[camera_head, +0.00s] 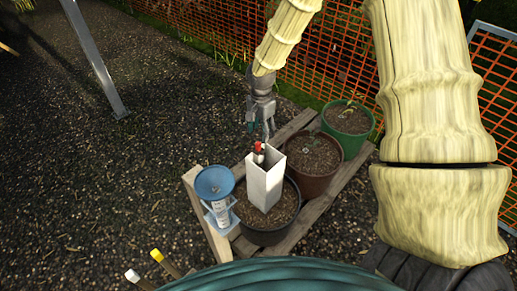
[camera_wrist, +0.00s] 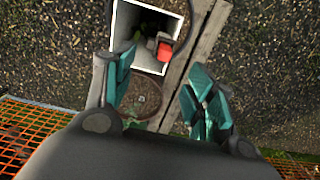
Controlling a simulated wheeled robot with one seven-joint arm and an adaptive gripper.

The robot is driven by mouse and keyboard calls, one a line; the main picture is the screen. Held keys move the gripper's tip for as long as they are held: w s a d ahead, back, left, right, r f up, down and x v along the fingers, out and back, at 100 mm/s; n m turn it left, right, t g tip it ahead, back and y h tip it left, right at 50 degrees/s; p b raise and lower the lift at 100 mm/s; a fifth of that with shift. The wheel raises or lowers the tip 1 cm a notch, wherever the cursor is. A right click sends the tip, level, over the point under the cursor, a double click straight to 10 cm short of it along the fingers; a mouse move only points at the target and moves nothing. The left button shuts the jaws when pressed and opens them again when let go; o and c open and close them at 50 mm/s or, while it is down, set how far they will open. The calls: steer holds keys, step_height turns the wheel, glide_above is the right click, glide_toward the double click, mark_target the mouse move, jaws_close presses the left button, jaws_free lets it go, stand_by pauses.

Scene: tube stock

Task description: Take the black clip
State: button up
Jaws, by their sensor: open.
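A white square tube (camera_head: 265,188) stands upright in a dark pot of soil. A small red-topped object (camera_head: 259,147) with a dark part below it shows at the tube's mouth. In the wrist view the red piece (camera_wrist: 164,52) sits at the tube's inner edge, with a dark shape beside it. I cannot tell for certain whether this dark part is the black clip. My gripper (camera_head: 268,130) hangs just above and behind the tube mouth. In the wrist view its teal-padded fingers (camera_wrist: 162,95) are apart with nothing between them touching. The tube's depth is in shadow.
A blue-topped clear gauge (camera_head: 216,185) stands at left. Orange mesh fencing (camera_head: 350,50) runs behind. Open gravel lies left.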

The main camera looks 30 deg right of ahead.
mark_target(258, 143)
steer(key=shift+w+a+f+p, duration=0.15)
steer(key=shift+f+p, duration=0.35)
steer(key=shift+f, duration=1.75)
steer(key=shift+w+a+f+p, duration=0.15)
steer(key=shift+f+p, duration=0.35)
steer(key=shift+f, duration=1.75)
steer(key=shift+s, duration=0.1)
steer(key=c, duration=0.7)
